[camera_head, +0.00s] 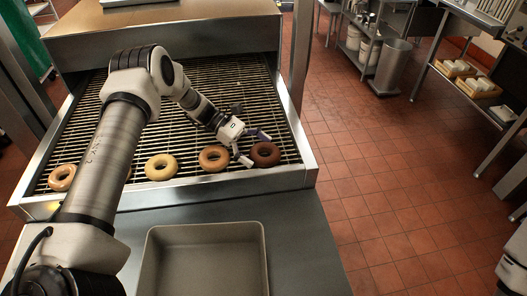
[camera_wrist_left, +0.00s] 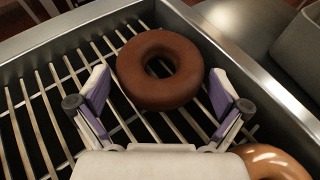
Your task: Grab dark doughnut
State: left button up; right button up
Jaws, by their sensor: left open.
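The dark doughnut (camera_head: 272,160) lies on the wire rack (camera_head: 225,80) near its front right corner. It is the darkest ring in the front row. My left gripper (camera_head: 256,148) is open just above the rack, at this doughnut's left side in the head view. In the left wrist view the dark doughnut (camera_wrist_left: 133,75) lies flat ahead of and partly between the two spread fingers of my left gripper (camera_wrist_left: 160,92). No finger clearly touches it. My right gripper is not in view.
A brown glazed doughnut (camera_head: 205,163) lies close beside the dark one, and also shows in the wrist view (camera_wrist_left: 275,160). Paler doughnuts (camera_head: 152,172) (camera_head: 56,184) lie further left. A raised metal edge (camera_head: 255,183) bounds the rack. An empty grey tray (camera_head: 205,232) stands in front.

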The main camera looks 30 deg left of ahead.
pick_arm(q)
jog(key=shift+d, duration=0.25)
jog(key=c, duration=0.8)
